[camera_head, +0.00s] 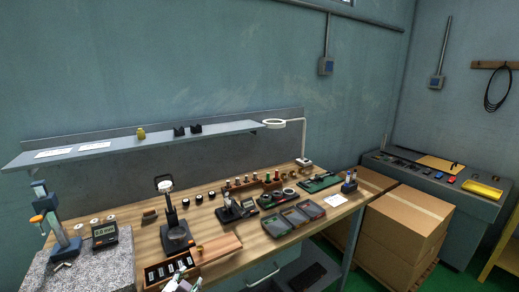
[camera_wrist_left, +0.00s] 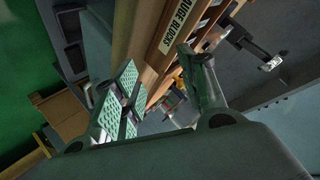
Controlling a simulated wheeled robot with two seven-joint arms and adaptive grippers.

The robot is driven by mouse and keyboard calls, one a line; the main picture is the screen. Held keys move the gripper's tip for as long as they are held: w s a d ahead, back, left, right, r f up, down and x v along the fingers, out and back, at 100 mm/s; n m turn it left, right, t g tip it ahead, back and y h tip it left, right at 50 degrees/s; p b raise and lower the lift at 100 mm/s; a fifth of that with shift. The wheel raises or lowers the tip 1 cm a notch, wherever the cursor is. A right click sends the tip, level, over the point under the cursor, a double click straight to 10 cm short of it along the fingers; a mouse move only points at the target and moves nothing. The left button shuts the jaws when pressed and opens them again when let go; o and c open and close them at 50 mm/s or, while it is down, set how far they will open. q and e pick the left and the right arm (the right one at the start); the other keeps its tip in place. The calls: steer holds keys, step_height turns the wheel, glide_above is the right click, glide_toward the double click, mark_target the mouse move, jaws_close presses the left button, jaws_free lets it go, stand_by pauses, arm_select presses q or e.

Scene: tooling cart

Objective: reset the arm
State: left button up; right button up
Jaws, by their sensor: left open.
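My left gripper (camera_head: 183,284) shows at the bottom edge of the head view, in front of the gauge block box (camera_head: 160,274). In the left wrist view its two green-padded fingers (camera_wrist_left: 160,95) stand apart with nothing held between them. The wooden edge lettered "GAUGE BLOCKS" (camera_wrist_left: 178,25) lies beyond the fingers in that view. Most of my left arm is out of the head view. My right gripper is in neither view.
The wooden bench (camera_head: 215,262) holds a black stand (camera_head: 175,235), a digital readout (camera_head: 104,234) on a granite plate (camera_head: 110,270), and grey bins (camera_head: 275,226). A shelf (camera_head: 120,143) runs behind. Cardboard boxes (camera_head: 405,225) stand right of the bench.

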arm_select(q)
steer(key=s+f+n+g+h, duration=0.15)
steer(key=s+f+g, duration=0.3)
steer(key=s, duration=0.55)
steer(key=s+f+n+g+y, duration=0.1)
steer(key=s+f+n+g, duration=0.25)
steer(key=s+f, duration=0.4)
steer(key=s+a+f+g, duration=0.1)
steer(key=s+f, duration=0.1)
steer(key=f, duration=1.4)
steer(key=s+a+f+g, duration=0.1)
steer(key=s+f, duration=0.1)
steer(key=f, duration=1.4)
steer(key=s+a+f, duration=0.2)
steer(key=s+f, duration=0.7)
steer(key=s, duration=0.1)
steer(key=s+a+f+m, duration=0.1)
steer(key=s+a+f, duration=0.2)
steer(key=s+f, duration=0.7)
steer(key=shift+s+a+g, duration=0.35)
steer(key=shift+s+g, duration=0.05)
steer(key=shift+s, duration=0.35)
